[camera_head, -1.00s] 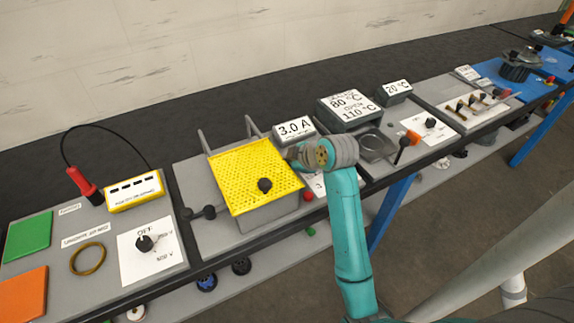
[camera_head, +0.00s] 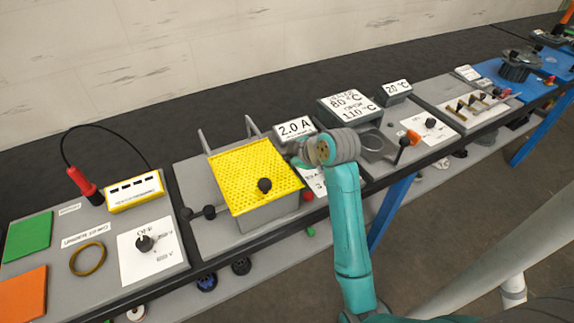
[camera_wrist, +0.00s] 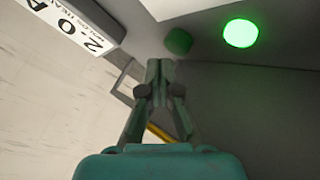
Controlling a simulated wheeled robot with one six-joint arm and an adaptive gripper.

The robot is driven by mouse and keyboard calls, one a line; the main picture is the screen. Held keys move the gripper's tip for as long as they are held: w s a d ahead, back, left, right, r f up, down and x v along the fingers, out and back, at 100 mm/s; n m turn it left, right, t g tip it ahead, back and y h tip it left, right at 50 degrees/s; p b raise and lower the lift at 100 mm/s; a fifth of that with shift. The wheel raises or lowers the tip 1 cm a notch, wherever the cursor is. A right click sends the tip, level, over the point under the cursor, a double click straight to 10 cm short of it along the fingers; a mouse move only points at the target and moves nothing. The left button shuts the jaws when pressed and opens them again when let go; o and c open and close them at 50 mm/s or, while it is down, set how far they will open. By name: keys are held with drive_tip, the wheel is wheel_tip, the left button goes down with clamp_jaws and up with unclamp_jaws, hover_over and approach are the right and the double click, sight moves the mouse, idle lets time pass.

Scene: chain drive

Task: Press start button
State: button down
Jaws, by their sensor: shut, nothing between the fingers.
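In the wrist view a bright, glowing green disc (camera_wrist: 240,33) sits on a grey surface at the upper right. A darker green round button (camera_wrist: 178,41) lies to its left, just beyond my fingertips. I cannot tell which one is the start button, or whether my fingertips touch the darker one. My gripper (camera_wrist: 160,68) is shut and empty. In the head view my gripper (camera_head: 297,157) is largely hidden by my wrist, close to the display box (camera_head: 294,130), which reads 2.0 A. Neither green disc can be made out there beside the gripper.
A yellow perforated cover (camera_head: 250,175) with a black knob stands left of my gripper. A red button (camera_head: 307,195) is near the bench's front edge. A temperature display (camera_head: 350,107) and an orange-and-black lever (camera_head: 408,142) stand to the right.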

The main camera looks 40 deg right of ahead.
drive_tip(key=shift+r, duration=0.1)
drive_tip(key=shift+r, duration=2.5)
